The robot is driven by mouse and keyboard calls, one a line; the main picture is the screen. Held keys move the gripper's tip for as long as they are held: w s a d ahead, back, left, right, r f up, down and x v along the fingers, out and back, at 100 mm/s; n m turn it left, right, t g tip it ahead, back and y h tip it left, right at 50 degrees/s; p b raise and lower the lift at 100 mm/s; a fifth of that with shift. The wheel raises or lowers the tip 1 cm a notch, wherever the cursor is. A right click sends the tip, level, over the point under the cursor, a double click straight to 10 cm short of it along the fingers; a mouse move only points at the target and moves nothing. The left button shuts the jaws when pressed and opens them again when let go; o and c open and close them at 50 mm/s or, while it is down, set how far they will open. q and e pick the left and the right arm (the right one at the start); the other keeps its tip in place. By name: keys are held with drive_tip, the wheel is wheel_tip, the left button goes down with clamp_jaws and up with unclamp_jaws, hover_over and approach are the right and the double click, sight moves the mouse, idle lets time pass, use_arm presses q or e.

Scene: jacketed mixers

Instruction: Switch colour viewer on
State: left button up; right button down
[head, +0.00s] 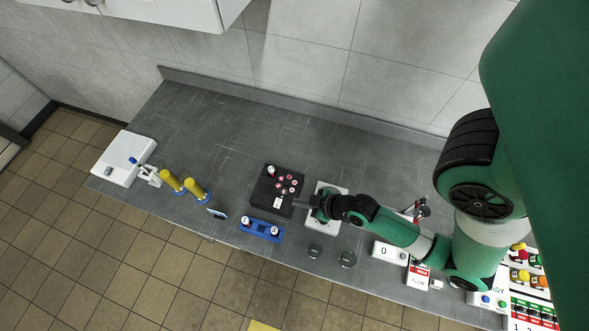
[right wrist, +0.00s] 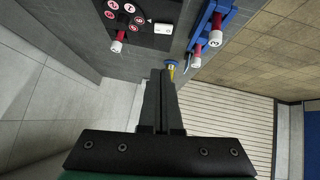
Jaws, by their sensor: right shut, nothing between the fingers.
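A black box (head: 263,193) with several red-and-white round markings and a small white rocker or label (head: 277,203) sits mid-bench; it is probably the colour viewer. The right wrist view shows the box (right wrist: 178,14) with its white switch-like piece (right wrist: 163,28) and a white-capped red vial (right wrist: 117,43) standing at it. My right gripper (head: 297,203) is shut and empty, its fingertips close to the right side of the box in the head view. In the right wrist view the closed fingers (right wrist: 160,76) point past the white piece, apart from it. My left gripper is not in view.
A blue rack (head: 262,231) with white-capped vials stands in front of the box. Yellow cylinders (head: 183,186) and a white unit (head: 118,160) are to the left. The bench back is clear.

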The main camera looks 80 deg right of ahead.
use_arm(q)
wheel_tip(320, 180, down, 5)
drive_tip(key=b, duration=0.3)
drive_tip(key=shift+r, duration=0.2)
use_arm(e)
drive_tip(key=shift+s+d+r, duration=0.1)
drive_tip(key=shift+d, duration=0.35)
drive_tip(key=b, duration=0.2)
hover_over(276, 199)
drive_tip(key=s+a, duration=0.2)
drive_tip(key=s, duration=0.1)
wheel_tip(276, 199, down, 7)
drive_tip(key=shift+w+d, duration=0.1)
drive_tip(key=shift+d, duration=0.05)
drive_tip(key=f, duration=0.3)
drive_tip(key=shift+d, duration=0.25)
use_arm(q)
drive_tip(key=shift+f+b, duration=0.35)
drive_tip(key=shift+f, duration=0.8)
use_arm(e)
drive_tip(key=shift+f, duration=0.55)
drive_tip(key=shift+d, duration=0.1)
